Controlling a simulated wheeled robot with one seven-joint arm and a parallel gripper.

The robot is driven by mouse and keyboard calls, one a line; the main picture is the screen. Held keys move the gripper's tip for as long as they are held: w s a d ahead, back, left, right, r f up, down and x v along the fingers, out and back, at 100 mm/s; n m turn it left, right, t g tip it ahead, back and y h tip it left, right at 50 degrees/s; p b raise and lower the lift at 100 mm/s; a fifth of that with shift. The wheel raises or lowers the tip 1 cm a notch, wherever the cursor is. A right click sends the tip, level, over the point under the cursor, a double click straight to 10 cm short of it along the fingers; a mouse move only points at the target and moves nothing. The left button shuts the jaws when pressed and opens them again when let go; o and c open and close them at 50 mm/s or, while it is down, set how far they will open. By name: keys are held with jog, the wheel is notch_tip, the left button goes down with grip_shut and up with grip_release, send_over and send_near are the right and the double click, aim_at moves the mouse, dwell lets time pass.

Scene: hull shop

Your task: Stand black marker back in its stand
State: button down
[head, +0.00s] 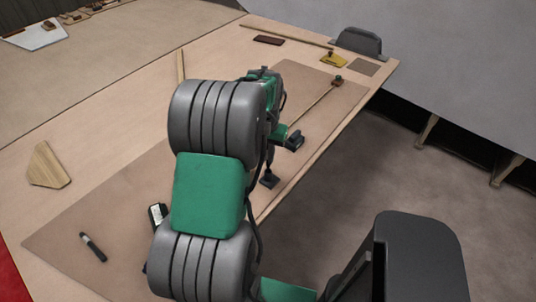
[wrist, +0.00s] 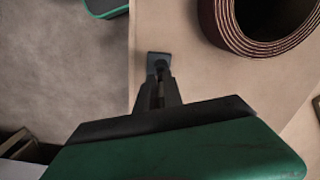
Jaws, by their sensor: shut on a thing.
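A black marker-like stick (head: 93,247) with a pale band lies on its side on the brown mat at the lower left in the head view, well apart from my gripper. My gripper shows in the wrist view (wrist: 158,75), over the table near its edge. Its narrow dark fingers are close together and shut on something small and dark. I cannot make out what it is. In the head view my own arm hides much of the grip. I cannot pick out a marker stand in either view.
A brown-red coiled roll (wrist: 262,28) lies right of my fingers in the wrist view. A dark labelled item (head: 157,215) is partly behind my arm. A wooden offcut (head: 48,166) lies left. A yellow item (head: 333,60) and dark red block (head: 269,40) lie at the back.

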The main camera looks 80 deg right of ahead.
jog(key=shift+f+b, duration=0.75)
jog(key=shift+f, duration=0.95)
dwell(3.0)
jog(key=c, duration=1.4)
grip_release()
notch_tip(320, 180, up, 8)
jog(key=shift+f+b, duration=0.1)
jog(key=shift+b, duration=0.25)
